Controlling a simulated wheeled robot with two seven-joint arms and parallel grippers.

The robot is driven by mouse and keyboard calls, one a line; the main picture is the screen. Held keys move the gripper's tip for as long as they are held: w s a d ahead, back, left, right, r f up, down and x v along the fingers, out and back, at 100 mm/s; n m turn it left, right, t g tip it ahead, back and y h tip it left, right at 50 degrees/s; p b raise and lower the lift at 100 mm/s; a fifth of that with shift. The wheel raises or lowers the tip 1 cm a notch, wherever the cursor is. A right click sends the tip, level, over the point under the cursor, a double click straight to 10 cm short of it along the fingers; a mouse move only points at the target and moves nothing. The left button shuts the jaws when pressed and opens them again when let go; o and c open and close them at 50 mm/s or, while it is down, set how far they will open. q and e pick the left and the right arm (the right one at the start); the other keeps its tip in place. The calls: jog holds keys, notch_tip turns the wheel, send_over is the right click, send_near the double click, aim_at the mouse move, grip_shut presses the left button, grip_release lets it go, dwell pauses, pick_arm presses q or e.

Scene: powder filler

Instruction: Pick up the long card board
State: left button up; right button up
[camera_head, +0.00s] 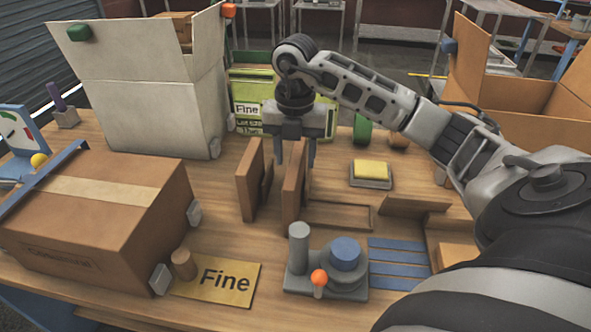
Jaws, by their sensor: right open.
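Two brown upright boards stand on the wooden table in the middle: a left board (249,182) and a right board (293,187). I cannot tell which of these is the long card board. My right gripper (296,158) points down, open, its two fingers spread over the top of the right upright board. The right finger hangs just beyond that board's top edge. I cannot tell whether either finger touches it. My left gripper is not in view.
A taped box (110,215) fills the left front. A pale open carton (150,110) stands behind it, an open brown box (540,100) at the back right. A yellow "Fine" card (225,282), a grey fixture with a blue knob (345,255) and blue strips (398,264) lie in front.

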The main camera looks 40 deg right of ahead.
notch_tip(320, 180, down, 4)
jog(key=shift+r, duration=0.25)
jog(key=shift+c, duration=0.4)
grip_shut()
